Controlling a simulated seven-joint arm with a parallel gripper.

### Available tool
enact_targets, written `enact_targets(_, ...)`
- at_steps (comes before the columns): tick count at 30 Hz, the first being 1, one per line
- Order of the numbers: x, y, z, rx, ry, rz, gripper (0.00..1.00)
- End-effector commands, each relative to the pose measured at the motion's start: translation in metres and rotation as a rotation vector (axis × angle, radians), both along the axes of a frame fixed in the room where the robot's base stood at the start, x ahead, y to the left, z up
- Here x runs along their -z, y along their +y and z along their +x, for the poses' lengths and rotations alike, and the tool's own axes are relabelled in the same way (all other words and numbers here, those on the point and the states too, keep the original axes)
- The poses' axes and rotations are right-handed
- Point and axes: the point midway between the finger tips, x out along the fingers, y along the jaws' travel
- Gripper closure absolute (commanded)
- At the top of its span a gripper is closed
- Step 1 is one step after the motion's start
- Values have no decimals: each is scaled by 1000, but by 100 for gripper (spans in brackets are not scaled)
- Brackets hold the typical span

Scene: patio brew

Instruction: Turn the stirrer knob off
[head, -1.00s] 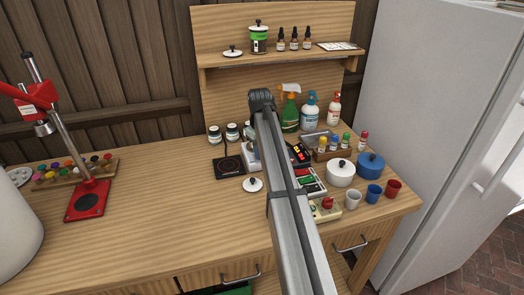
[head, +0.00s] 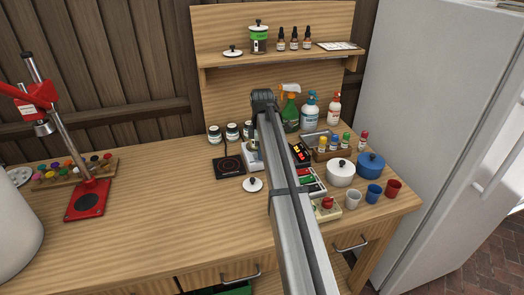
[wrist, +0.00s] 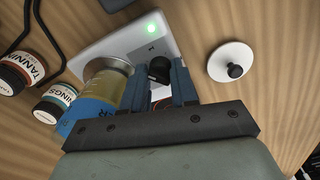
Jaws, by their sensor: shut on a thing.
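In the wrist view the white stirrer (wrist: 178,40) has a lit green light (wrist: 152,28) and a black knob (wrist: 159,66). My gripper (wrist: 160,84) has its two blue fingers on either side of the knob, shut on it. A beaker of yellow liquid (wrist: 103,84) stands on the stirrer, close beside the left finger. In the head view a white part of the stirrer (head: 250,160) shows beside my arm, which hides the knob and my gripper.
A white lid with a black knob (wrist: 232,62) lies right of the stirrer. Labelled jars (wrist: 55,102) stand at its left. In the head view a black hot plate (head: 229,165) is left of the stirrer, and a white pot (head: 340,173) stands to the right. The worktop's left-middle is clear.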

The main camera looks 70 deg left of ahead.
Motion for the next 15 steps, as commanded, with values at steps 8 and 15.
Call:
enact_targets(8, 0, -2, -1, -262, 2, -1, 100)
enact_targets(15, 0, -2, -1, -483, 3, -1, 100)
